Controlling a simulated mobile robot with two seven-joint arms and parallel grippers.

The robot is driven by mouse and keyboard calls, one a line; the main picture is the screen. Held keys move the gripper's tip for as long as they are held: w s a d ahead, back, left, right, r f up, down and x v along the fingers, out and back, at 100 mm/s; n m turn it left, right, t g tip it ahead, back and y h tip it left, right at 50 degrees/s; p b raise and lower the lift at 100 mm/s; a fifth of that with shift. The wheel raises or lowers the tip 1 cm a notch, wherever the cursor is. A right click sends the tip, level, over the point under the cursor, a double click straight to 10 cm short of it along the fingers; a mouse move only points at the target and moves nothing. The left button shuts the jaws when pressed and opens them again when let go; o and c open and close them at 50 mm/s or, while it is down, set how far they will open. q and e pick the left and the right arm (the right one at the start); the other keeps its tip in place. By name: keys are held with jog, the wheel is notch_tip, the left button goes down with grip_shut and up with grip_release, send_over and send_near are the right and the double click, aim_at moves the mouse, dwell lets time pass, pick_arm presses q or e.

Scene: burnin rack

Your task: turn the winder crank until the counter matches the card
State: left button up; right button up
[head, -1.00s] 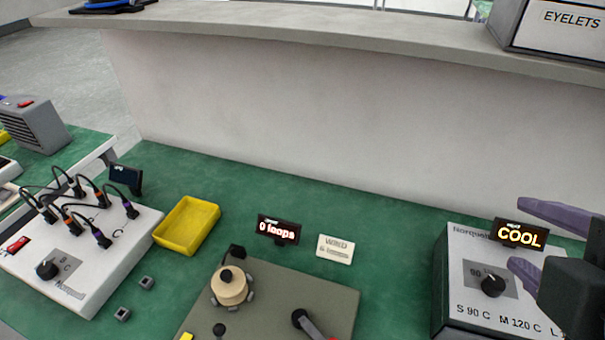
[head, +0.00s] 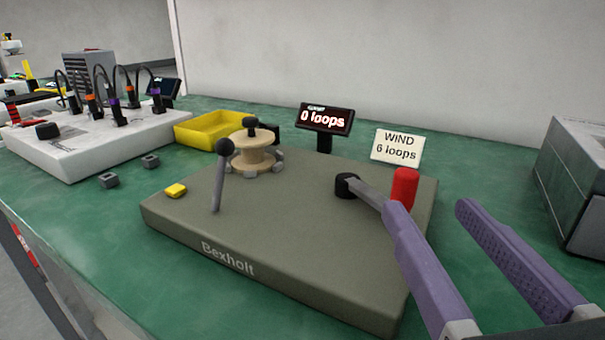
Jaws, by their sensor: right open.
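The winder (head: 270,235), a grey-green base marked Bexholt, stands on the green bench. Its crank has a black hub (head: 346,186), a grey arm and an upright red knob (head: 404,187) at the base's right side. A wooden spool (head: 256,155) sits at the back left of the base. The counter (head: 326,118) behind it reads 0 loops. The card (head: 398,147) reads WIND 6 loops. My right gripper (head: 425,210) is open with purple fingers at lower right. Its left finger overlaps the crank arm just below the red knob; contact cannot be told. My left gripper is out of view.
A black-knobbed lever (head: 223,147) stands upright on the base, with a yellow piece (head: 175,190) at left. A yellow tray (head: 207,129), a white panel with cables (head: 95,145) and small grey blocks (head: 108,180) lie left. A grey box (head: 575,185) stands right.

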jog(key=shift+w, duration=0.3)
jog(key=w+p, duration=0.1)
jog(key=w, duration=0.8)
jog(key=shift+w, duration=0.25)
grip_shut()
dwell(0.8)
